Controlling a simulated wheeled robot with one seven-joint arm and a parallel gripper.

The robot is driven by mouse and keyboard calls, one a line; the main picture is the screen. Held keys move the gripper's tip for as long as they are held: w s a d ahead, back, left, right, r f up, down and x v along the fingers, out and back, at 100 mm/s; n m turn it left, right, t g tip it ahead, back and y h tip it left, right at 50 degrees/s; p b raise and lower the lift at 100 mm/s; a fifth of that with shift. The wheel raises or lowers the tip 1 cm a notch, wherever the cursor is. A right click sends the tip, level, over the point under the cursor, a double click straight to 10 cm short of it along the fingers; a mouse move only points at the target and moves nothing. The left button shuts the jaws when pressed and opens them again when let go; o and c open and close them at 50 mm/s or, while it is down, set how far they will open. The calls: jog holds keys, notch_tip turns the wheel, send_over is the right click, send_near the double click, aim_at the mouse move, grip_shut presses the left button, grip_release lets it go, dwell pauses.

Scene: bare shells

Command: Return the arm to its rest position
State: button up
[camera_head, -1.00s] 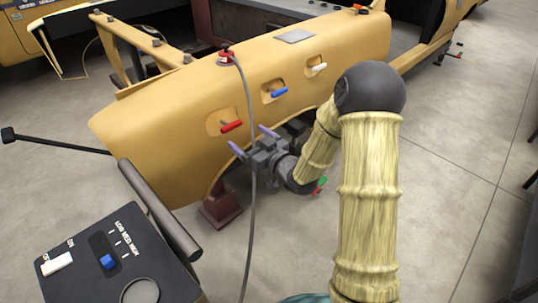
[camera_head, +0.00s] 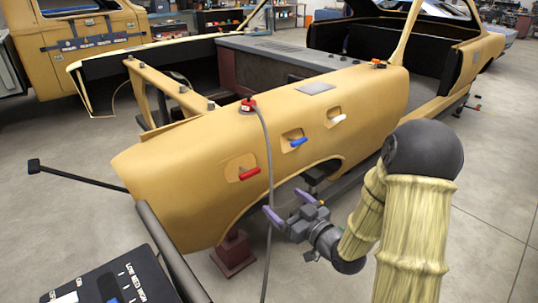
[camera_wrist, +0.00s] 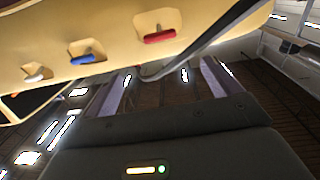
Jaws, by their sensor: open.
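My gripper (camera_head: 288,204) is open and empty, with its two purple fingers spread apart. It is low in front of the yellow car shell (camera_head: 185,160), near the wheel arch. The fingers also show in the wrist view (camera_wrist: 163,92), with nothing between them. My arm, in a pale yellow ribbed sleeve with a dark grey elbow, is bent down at the right of the head view. A grey cable hangs down beside the gripper; I cannot tell whether it touches a finger.
The shell's side has a red handle (camera_head: 249,174), a blue handle (camera_head: 299,142) and a white handle (camera_head: 339,119). A dark red stand (camera_head: 233,254) is under the shell. A control box (camera_head: 105,288) is at lower left.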

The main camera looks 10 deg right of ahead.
jog(key=s+d+f+m+g+h, duration=0.35)
jog(key=s+f+g+h, duration=0.2)
jog(key=h, duration=0.25)
jog(key=s+m+g+h, duration=0.1)
jog(key=s+m+g, duration=0.2)
jog(key=s+g, duration=0.7)
notch_tip(320, 180, up, 17)
jog(key=s+t+p, duration=0.2)
jog(key=s+p, duration=0.1)
jog(key=p, duration=1.3)
jog(key=shift+d+t, duration=0.25)
jog(key=shift+t, duration=0.1)
